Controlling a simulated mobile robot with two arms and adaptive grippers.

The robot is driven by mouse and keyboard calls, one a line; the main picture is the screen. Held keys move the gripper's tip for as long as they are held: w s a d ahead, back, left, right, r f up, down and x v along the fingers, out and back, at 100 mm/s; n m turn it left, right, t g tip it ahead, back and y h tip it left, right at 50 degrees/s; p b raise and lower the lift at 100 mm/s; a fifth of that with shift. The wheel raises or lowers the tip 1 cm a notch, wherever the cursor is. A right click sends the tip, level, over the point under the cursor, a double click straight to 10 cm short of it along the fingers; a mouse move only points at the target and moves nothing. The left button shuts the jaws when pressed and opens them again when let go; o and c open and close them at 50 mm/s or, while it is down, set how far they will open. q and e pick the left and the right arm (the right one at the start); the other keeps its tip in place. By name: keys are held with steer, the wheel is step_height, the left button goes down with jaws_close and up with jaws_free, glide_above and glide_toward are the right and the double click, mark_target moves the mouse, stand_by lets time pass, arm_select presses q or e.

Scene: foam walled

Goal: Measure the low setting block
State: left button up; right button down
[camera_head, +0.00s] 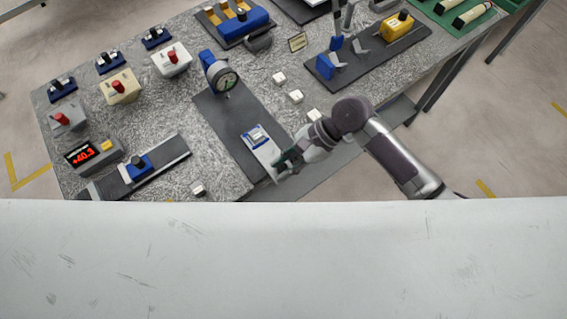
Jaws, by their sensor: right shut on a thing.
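A dial gauge (222,78) with a blue body and round face stands at the far end of a dark base plate (222,112). On the plate's near part is a light grey slide (267,153) with a blue-framed seat (257,135). A pale block seems to sit in the seat; its label is too small to read. My right gripper (283,162) is at the near end of the slide and appears shut on it; the fingertips are partly hidden. Small white blocks (295,96) lie right of the plate. I cannot tell which block is the low one. My left gripper is not in view.
A digital readout (82,155) shows red digits at the left, beside a rail with a blue carriage (138,167). Boxes with red knobs (172,58) stand at the back left. Another white block (198,188) lies near the front edge. A yellow-and-blue fixture (397,26) stands at the right.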

mark_target(245, 134)
steer(key=shift+w+a+r, duration=0.1)
steer(key=shift+w+a, duration=0.15)
steer(key=shift+w, duration=0.05)
steer(key=w+a, duration=0.1)
steer(key=w, duration=0.1)
steer(key=w+a+p, duration=0.1)
steer(key=w+a, duration=0.1)
steer(key=shift+w+a, duration=0.1)
steer(key=shift+w, duration=0.1)
steer(key=w+a, duration=0.2)
steer(key=w, duration=0.1)
steer(key=w+a+b, duration=0.1)
steer(key=w+a, duration=0.1)
steer(key=shift+w, duration=0.2)
steer(key=shift+w+a, duration=0.1)
steer(key=shift+w, duration=0.15)
steer(key=c, duration=1.2)
jaws_free()
steer(key=shift+o, duration=1.3)
steer(key=shift+w+a, duration=0.1)
steer(key=shift+a, duration=0.05)
